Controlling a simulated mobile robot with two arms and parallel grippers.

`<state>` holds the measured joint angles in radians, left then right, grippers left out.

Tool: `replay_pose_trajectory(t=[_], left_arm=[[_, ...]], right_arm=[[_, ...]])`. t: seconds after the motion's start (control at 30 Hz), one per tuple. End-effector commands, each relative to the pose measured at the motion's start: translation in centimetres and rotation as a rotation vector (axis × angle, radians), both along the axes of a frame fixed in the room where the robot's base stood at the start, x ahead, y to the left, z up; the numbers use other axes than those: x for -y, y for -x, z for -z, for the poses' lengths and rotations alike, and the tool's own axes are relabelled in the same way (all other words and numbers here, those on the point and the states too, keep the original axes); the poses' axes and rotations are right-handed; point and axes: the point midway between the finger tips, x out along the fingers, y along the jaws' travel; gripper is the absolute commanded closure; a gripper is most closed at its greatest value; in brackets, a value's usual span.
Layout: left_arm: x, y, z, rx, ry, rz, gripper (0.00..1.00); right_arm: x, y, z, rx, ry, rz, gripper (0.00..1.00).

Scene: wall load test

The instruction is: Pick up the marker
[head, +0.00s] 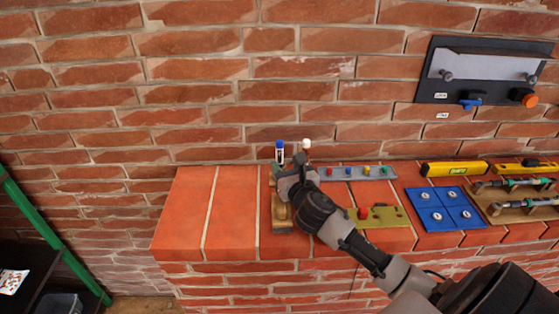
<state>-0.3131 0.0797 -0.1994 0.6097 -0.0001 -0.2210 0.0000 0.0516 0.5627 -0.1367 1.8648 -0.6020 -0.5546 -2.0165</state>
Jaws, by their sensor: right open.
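A marker (280,151) with a blue cap and a pale body stands upright near the wall, at the back of the brick ledge. Its lower end is hidden behind my right gripper. My right gripper (287,171) is open, in front of and just below the marker in the picture. I cannot tell whether its fingers touch the marker. A second slim upright item with a white top (306,145) stands just to the right of the marker, also partly hidden by the gripper. My left gripper is not in view.
The brick ledge (231,215) is bare on the left. A wooden piece (281,216) lies under my right gripper. To the right are a grey strip with coloured knobs (345,172), an olive plate (387,217), a blue panel (443,208) and a yellow level (454,169).

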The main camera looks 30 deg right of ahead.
Motion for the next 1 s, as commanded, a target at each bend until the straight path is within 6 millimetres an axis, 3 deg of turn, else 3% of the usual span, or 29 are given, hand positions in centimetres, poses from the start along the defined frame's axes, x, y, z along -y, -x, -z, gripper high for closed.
replay_pose_trajectory(t=[0.3, 0.6, 0.9, 1.0], left_arm=[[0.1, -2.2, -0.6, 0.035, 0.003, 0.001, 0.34], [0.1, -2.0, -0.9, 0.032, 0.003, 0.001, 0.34], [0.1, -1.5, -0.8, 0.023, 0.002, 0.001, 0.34], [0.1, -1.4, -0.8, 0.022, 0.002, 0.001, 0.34]], right_arm=[[0.7, -2.7, -0.6, 0.005, -0.001, 0.002, 0.49], [1.6, -6.6, -0.5, 0.004, 0.001, 0.002, 0.49], [1.7, -7.0, -0.4, 0.004, 0.001, 0.001, 0.49], [1.7, -7.0, -0.4, 0.004, 0.001, 0.001, 0.63]])
